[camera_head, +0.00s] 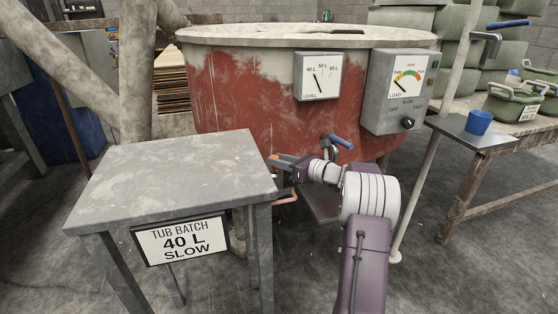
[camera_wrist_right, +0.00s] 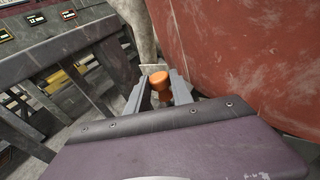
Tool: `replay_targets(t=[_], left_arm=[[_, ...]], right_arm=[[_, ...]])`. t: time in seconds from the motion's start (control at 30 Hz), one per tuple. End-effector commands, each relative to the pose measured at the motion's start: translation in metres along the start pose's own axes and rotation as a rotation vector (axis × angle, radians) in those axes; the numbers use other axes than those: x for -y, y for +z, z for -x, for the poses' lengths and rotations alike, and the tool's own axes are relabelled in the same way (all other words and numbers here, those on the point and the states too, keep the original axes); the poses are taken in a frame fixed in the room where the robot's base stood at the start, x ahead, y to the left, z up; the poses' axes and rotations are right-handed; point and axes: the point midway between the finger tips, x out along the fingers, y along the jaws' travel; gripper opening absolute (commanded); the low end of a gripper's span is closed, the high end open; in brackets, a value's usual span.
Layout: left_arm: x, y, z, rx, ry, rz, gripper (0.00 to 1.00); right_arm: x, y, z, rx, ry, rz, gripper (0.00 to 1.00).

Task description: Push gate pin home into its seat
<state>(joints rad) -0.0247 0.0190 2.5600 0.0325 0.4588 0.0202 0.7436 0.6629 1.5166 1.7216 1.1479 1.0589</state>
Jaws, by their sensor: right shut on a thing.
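My right gripper (camera_head: 280,162) reaches in beside the right edge of the grey table, in front of the red tub. It is shut on the gate pin, whose orange head (camera_wrist_right: 159,80) sits between the two fingers in the right wrist view. In the head view only a small orange bit of the pin (camera_head: 274,156) shows at the fingertips. The pin's shaft and its seat are hidden, so I cannot tell how deep it sits. My left gripper is not in view.
The red tub (camera_head: 240,95) carries a level gauge (camera_head: 318,76) and a grey load box (camera_head: 396,92). The grey table (camera_head: 170,178) has a bare top and a "TUB BATCH 40 L SLOW" sign (camera_head: 182,240). A blue cup (camera_head: 479,122) stands on a side table at right.

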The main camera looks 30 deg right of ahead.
Motion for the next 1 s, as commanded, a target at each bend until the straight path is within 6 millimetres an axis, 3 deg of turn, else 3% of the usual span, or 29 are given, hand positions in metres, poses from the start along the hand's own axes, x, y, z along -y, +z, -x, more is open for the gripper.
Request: replay_targets(t=[0.93,0.97,1.0], left_arm=[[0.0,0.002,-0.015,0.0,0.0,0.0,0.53],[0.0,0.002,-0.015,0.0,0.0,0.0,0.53],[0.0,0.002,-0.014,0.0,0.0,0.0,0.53]], right_arm=[[0.002,-0.023,-0.003,0.001,0.0,0.0,0.0],[0.002,-0.022,-0.003,0.001,0.0,0.0,0.36],[0.002,-0.022,-0.003,0.001,0.0,0.0,0.47]])
